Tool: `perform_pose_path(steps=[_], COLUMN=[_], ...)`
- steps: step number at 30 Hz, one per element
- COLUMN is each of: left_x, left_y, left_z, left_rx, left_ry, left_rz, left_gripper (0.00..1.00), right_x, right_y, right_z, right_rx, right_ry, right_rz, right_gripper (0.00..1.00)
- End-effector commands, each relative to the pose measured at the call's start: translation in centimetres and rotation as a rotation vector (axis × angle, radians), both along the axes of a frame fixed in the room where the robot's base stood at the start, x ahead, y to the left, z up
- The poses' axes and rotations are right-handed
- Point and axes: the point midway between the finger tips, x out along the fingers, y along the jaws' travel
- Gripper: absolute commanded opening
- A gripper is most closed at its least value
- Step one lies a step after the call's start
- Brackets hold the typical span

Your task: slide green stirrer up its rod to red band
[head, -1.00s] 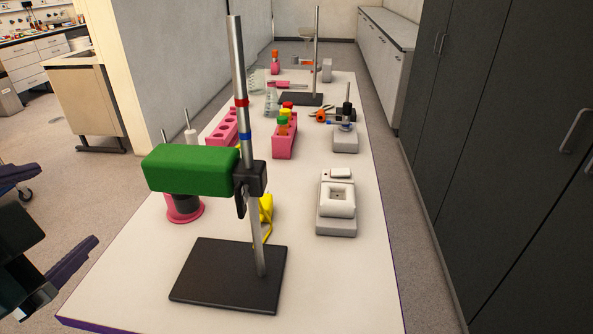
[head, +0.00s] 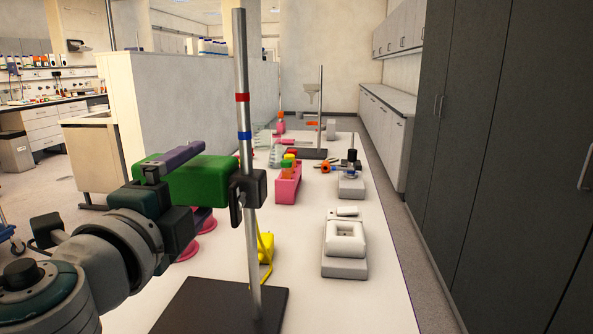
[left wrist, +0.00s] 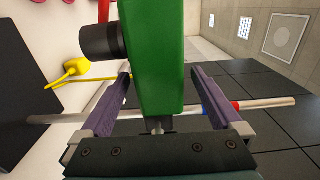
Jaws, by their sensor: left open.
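The green stirrer (head: 205,180) is clamped by a black clamp (head: 249,188) to an upright metal rod (head: 244,130). The red band (head: 242,97) is high on the rod, above a blue band (head: 245,135); the clamp sits below both. My left gripper (head: 180,185) is at the stirrer. In the left wrist view its two purple fingers (left wrist: 157,100) are apart, one on each side of the green body (left wrist: 155,60), with gaps visible. The red band also shows there at the right (left wrist: 236,106). The stirrer's dark lower end (left wrist: 98,42) points left there. My right gripper is not in view.
The rod stands on a black base plate (head: 215,308) at the table's near end. A yellow item (head: 265,247) lies behind the rod. A white balance (head: 344,250) and a pink rack (head: 287,187) stand farther back. Dark cabinets (head: 500,150) line the right side.

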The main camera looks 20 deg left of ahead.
Motion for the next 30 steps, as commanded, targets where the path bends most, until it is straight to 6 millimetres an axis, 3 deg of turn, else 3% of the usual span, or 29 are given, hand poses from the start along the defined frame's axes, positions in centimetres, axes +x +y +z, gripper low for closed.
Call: perform_pose_path(steps=[6, 15, 30], left_x=[2.0, 2.2, 2.2], left_y=[0.4, 0.5, 0.5], left_z=[0.0, -0.1, -0.1], left_rx=[-0.002, -0.003, -0.002], left_ry=[0.001, 0.001, 0.001], left_rz=[0.0, -0.001, 0.0], left_gripper=[0.99, 0.99, 0.42], right_x=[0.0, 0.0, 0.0], right_y=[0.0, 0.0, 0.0], right_z=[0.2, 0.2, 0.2], right_rx=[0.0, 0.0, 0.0], right_ry=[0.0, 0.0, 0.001], right_rz=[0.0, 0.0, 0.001], right_gripper=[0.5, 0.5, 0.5])
